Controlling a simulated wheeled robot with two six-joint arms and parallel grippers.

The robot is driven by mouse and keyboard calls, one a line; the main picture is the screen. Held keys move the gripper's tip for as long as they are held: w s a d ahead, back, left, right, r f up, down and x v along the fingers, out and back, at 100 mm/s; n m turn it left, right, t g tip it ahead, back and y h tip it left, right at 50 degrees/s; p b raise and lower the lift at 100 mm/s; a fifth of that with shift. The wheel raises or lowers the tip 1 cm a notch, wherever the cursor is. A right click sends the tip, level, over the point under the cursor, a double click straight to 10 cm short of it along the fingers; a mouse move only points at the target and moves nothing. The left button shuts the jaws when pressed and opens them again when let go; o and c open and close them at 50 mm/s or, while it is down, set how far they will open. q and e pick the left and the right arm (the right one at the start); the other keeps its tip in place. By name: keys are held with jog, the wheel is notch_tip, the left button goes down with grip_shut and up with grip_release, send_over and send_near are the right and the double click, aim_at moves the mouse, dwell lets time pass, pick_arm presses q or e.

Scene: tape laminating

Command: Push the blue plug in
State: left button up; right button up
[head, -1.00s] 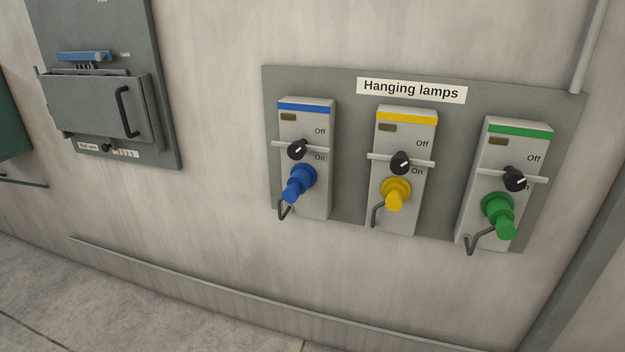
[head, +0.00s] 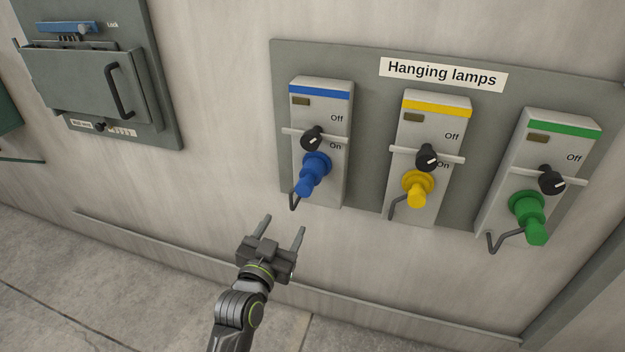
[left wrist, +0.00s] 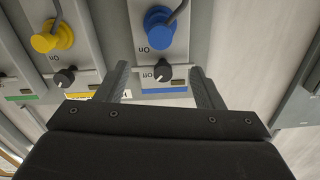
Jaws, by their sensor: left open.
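The blue plug (head: 313,173) sits at the socket of the left switch box (head: 330,188), under a black knob (head: 312,138). A grey cable hook hangs at its lower left. How deep the plug sits I cannot tell. My left gripper (head: 284,228) is open and empty, below and a little left of the blue plug, apart from it, with its fingers pointing up toward the box. In the left wrist view the blue plug (left wrist: 159,27) shows upside down at the top, beyond and between the open fingers (left wrist: 160,85). My right gripper is not in view.
A yellow plug (head: 417,189) and a green plug (head: 529,217) are on boxes to the right, on the same grey panel (head: 360,60). A grey cabinet (head: 80,80) with a handle is at the left. The wall below the panel is clear.

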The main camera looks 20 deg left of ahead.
pick_arm(q)
jog(key=p, duration=0.2)
send_near(312, 172)
jog(key=w, duration=0.2)
jog(key=w+f, duration=0.1)
jog(key=w, duration=0.1)
jog(key=w+f, duration=0.1)
jog(key=w, duration=0.1)
jog(key=shift+a, duration=0.2)
jog(key=shift+w, duration=0.65)
jog(key=shift+r, duration=0.1)
jog(key=c, duration=1.1)
jog(key=shift+o, duration=0.2)
jog(key=shift+w+b, duration=0.2)
jog(key=shift+b, duration=0.45)
jog(key=w+b, duration=0.3)
jog(key=shift+d+f, duration=0.1)
jog(key=shift+f, duration=0.15)
jog(key=shift+w+r+b, duration=0.1)
jog(key=shift+w+b, duration=0.3)
jog(key=shift+w, duration=0.2)
jog(key=shift+r, duration=0.3)
